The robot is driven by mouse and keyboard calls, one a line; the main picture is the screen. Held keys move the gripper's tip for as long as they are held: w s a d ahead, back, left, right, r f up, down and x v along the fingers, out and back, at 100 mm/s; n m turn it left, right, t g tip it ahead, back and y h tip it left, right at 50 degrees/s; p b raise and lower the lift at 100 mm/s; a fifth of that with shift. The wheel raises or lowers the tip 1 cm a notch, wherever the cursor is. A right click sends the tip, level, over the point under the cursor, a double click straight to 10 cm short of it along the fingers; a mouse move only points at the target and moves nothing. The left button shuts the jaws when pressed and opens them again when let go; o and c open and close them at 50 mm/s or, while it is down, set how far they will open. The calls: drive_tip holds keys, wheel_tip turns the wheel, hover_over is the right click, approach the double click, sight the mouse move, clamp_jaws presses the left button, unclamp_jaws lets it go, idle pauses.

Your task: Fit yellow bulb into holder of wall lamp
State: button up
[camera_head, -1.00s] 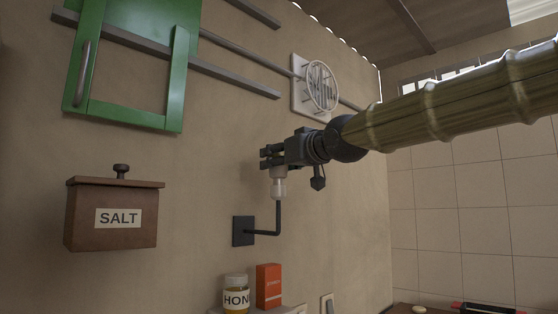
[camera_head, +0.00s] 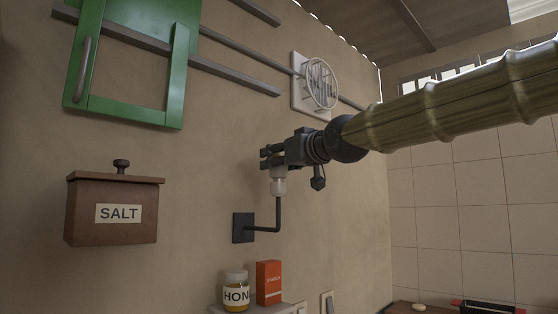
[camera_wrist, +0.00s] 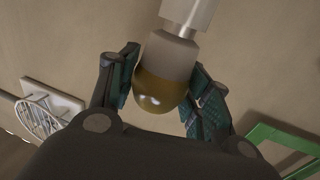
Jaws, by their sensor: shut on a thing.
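My gripper (camera_head: 268,157) is at the wall lamp, directly above its upturned holder (camera_head: 278,187). The yellow bulb (camera_wrist: 155,92) is between my fingers in the wrist view, and my gripper is shut on it. The bulb's grey neck and metal band are in line with the pale holder (camera_wrist: 188,12) and meet it. How deep the base sits inside cannot be seen. In the head view the fingers hide most of the bulb. The lamp's black bent arm (camera_head: 278,214) runs to a dark square wall plate (camera_head: 243,227).
A green-framed cabinet (camera_head: 180,80) and metal rails are on the wall at upper left. A round wire-guarded fixture (camera_head: 322,84) is behind my gripper. A salt box (camera_head: 112,212) hangs at left. A honey jar (camera_head: 236,291) and an orange box (camera_head: 269,283) stand on a shelf below.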

drive_tip(key=shift+f, duration=0.2)
idle(0.4)
drive_tip(key=o, duration=1.1)
wheel_tip(320, 180, up, 10)
idle(0.4)
